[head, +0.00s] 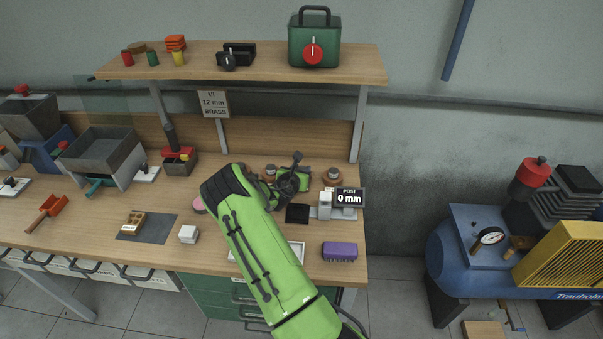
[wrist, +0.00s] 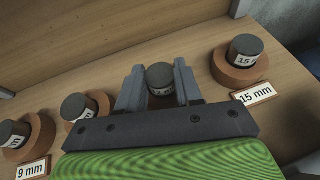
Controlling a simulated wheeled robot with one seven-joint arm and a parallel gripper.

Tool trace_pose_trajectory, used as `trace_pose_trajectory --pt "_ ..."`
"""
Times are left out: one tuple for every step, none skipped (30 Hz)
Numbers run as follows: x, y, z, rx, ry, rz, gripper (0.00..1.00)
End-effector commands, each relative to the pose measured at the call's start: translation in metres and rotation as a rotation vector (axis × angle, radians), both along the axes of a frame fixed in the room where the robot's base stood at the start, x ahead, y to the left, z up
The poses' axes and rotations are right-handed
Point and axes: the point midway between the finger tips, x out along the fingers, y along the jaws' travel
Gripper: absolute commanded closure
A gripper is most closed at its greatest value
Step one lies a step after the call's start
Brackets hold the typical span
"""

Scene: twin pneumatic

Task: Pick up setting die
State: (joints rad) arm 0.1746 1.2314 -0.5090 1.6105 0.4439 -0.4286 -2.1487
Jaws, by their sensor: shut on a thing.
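In the wrist view, my gripper (wrist: 160,86) is shut on a dark, short cylindrical setting die (wrist: 159,74) with a pale label on its side that I cannot read. A reddish-brown patch shows below it between the fingers; I cannot tell whether the die is clear of its holder. Another die (wrist: 246,47) sits in a round brown holder to the right, by a "15 mm" plate (wrist: 255,93). Two more dies (wrist: 78,106) (wrist: 14,134) sit in holders at left, the outer by a "9 mm" plate (wrist: 32,170). In the head view, my gripper (head: 296,180) is at the back of the bench, largely hidden.
A wall card (head: 214,103) reads "12 mm BRASS". A gauge (head: 345,199) reading "POST 0 mm" stands right of my gripper, near a purple block (head: 340,251). A shelf (head: 270,80) overhangs the back. A blue compressor (head: 490,250) stands right of the bench.

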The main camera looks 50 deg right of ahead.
Motion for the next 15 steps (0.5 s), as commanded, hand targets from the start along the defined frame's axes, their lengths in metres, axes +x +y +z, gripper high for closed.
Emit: trace_pose_trajectory --pt "0.0 0.0 0.002 -0.003 -0.001 0.0 1.0" --pt "0.0 0.0 0.003 -0.003 -0.001 0.0 1.0" --pt "0.0 0.0 0.005 -0.002 -0.002 0.0 1.0" --pt "0.0 -0.001 0.007 -0.003 -0.003 0.0 1.0" --pt "0.0 -0.001 0.01 -0.003 -0.003 0.0 1.0" --pt "0.0 -0.001 0.016 -0.005 -0.004 -0.001 1.0" --pt "0.0 -0.001 0.021 -0.005 -0.004 -0.001 1.0" --pt "0.001 -0.001 0.027 -0.004 -0.005 0.0 1.0" --pt "0.001 -0.001 0.036 -0.004 -0.006 0.001 1.0" --pt "0.001 -0.001 0.045 -0.005 -0.006 0.0 1.0" --pt "0.001 -0.001 0.054 -0.005 -0.007 -0.001 1.0" --pt "0.001 0.0 0.066 -0.004 -0.007 0.0 1.0" --pt "0.001 0.0 0.076 -0.005 -0.008 0.0 1.0" --pt "0.001 -0.001 0.086 -0.005 -0.008 0.0 1.0" --pt "0.001 0.0 0.1 -0.004 -0.008 -0.001 1.0"
